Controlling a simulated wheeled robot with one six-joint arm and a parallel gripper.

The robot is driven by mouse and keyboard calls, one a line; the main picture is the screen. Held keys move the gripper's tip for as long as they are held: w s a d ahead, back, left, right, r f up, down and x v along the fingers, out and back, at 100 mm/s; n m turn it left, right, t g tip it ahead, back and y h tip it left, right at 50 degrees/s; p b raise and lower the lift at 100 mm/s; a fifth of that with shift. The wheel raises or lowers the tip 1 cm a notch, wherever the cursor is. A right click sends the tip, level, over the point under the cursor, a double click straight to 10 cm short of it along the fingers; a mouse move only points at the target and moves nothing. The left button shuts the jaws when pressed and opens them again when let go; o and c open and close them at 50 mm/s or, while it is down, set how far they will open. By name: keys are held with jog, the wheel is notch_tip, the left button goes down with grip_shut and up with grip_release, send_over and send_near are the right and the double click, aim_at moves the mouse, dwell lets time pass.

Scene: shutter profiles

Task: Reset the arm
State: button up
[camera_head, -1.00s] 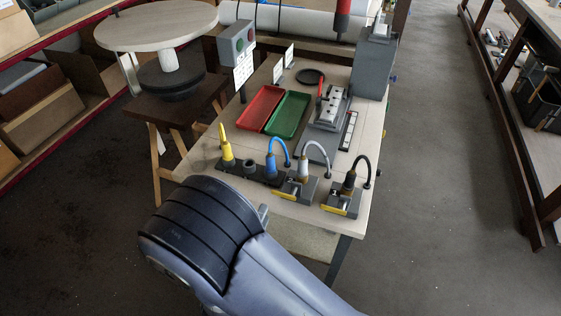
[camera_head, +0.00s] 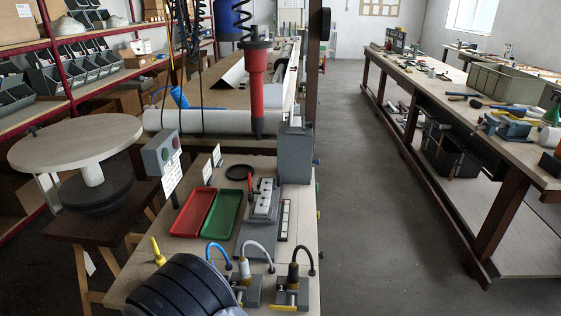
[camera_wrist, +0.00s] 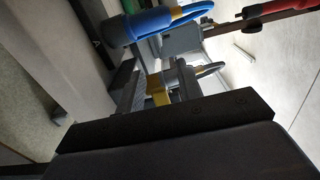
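My gripper (camera_wrist: 158,90) shows in the wrist view, with two grey fingers standing apart from a dark bar. A yellow part shows in the gap between them, and I cannot tell its distance. No held thing is clear. A blue tool with a blue hose (camera_wrist: 150,24) lies beyond the fingers. In the head view the gripper is hidden; only a black ribbed part of my arm (camera_head: 180,290) shows at the bottom, over the near end of the worktable.
The worktable (camera_head: 300,243) carries a red tray (camera_head: 193,212), a green tray (camera_head: 221,213), a grey fixture (camera_head: 262,208) and hosed tools (camera_head: 292,272). A red tool (camera_head: 257,90) hangs above its far end. A round table (camera_head: 75,142) stands left. The right aisle floor (camera_head: 385,230) is clear.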

jog(key=s+a+b, duration=0.1)
jog(key=s, duration=1)
jog(key=w, duration=0.3)
jog(key=w+p, duration=0.1)
jog(key=w, duration=0.3)
jog(key=w+d, duration=0.1)
jog(key=w, duration=0.2)
jog(key=shift+w, duration=0.4)
jog(key=shift+w+m, duration=0.15)
jog(key=shift+m, duration=0.15)
jog(key=shift+r+m+b, duration=0.3)
jog(key=shift+m+b, duration=0.4)
jog(key=shift+d+r+m, duration=0.1)
jog(key=shift+r+m, duration=0.25)
jog(key=shift+m, duration=0.25)
